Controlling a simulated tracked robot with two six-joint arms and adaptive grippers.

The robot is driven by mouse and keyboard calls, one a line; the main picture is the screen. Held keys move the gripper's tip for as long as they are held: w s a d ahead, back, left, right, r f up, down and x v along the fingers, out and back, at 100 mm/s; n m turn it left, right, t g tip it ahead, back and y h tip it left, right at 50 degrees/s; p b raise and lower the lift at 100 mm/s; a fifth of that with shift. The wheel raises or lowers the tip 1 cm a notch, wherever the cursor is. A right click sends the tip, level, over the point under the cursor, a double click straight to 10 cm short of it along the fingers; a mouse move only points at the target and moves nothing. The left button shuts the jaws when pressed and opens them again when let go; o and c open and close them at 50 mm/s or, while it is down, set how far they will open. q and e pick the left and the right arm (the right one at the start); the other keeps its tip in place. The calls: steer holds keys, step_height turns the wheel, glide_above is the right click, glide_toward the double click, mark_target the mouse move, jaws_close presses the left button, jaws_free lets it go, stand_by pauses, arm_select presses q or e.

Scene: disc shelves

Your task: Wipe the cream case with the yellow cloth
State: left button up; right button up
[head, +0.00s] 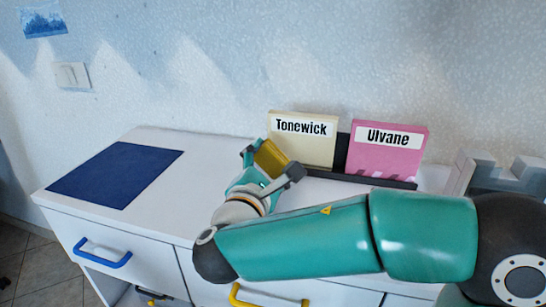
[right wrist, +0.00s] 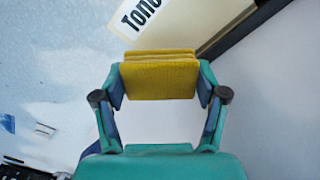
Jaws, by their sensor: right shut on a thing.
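The cream case (head: 303,138), labelled "Tonewick", stands upright in a dark rack (head: 340,155) against the wall. In the right wrist view the cream case (right wrist: 205,22) is partly hidden behind the cloth. The yellow cloth (head: 270,157) is a folded pad held between the fingers of my right gripper (head: 270,163). The cloth (right wrist: 160,77) fills the gap between both fingertips in the right wrist view. It is right by the lower left part of the cream case; I cannot tell whether they touch. My left gripper is not in view.
A pink case (head: 388,150) labelled "Ulvane" stands right of the cream case. A dark blue mat (head: 117,174) lies on the left of the white cabinet top (head: 185,170). A grey notched object (head: 500,175) is at the right. Blue and yellow drawer handles face the front.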

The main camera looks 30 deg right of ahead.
steer(key=shift+s+a, duration=0.4)
steer(key=shift+v, duration=1.5)
